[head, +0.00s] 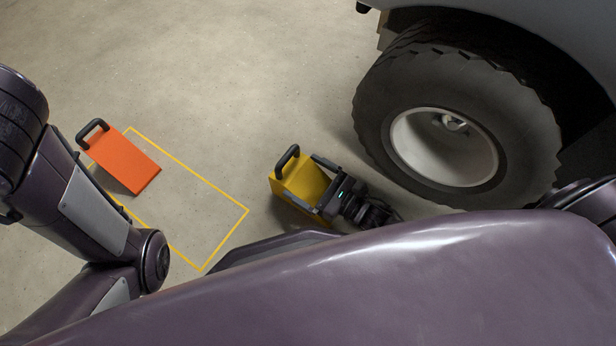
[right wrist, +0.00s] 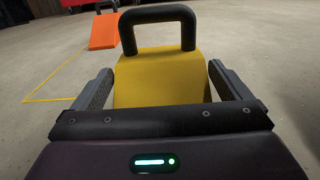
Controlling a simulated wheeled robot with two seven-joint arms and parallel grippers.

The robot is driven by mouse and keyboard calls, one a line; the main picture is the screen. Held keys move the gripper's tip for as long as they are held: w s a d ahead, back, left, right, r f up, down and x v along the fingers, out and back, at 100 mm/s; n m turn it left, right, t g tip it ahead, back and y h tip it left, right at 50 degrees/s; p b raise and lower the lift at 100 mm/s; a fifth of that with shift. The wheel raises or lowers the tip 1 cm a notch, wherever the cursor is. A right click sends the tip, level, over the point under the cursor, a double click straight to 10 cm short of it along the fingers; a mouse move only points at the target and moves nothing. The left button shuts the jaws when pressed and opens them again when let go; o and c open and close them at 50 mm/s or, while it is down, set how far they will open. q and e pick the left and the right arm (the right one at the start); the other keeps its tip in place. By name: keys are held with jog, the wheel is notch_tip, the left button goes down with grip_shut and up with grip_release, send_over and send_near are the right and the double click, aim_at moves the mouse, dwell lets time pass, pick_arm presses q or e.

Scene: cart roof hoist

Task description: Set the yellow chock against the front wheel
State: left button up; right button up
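The yellow chock (head: 303,182) is a wedge with a black loop handle. It stands left of the front wheel (head: 455,130), apart from it, with bare floor between. My right gripper (head: 312,184) is at the chock's end away from the handle, with one finger along each side. In the right wrist view the yellow chock (right wrist: 162,80) sits between the spread fingertips (right wrist: 160,80), handle at the far end. Narrow gaps seem to show beside it; I cannot see firm contact. My left arm shows at the left of the head view, but its gripper is not visible.
An orange chock (head: 120,162) with a black handle stands at the left, by a yellow floor outline (head: 222,190). The outline is otherwise empty. The cart body (head: 520,15) overhangs the wheel. Open concrete floor lies behind the chocks.

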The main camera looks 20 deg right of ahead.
jog(key=shift+r, duration=0.15)
jog(key=shift+s+d+r+p, duration=0.1)
jog(key=shift+s+r+p, duration=0.1)
jog(key=shift+p, duration=0.1)
jog(key=p+v, duration=0.5)
jog(key=v, duration=0.5)
jog(key=shift+s+d+p, duration=0.2)
jog(key=shift+p, duration=0.1)
jog(key=shift+s+d+f, duration=0.15)
jog(key=shift+s+d, duration=0.15)
jog(key=shift+s, duration=0.15)
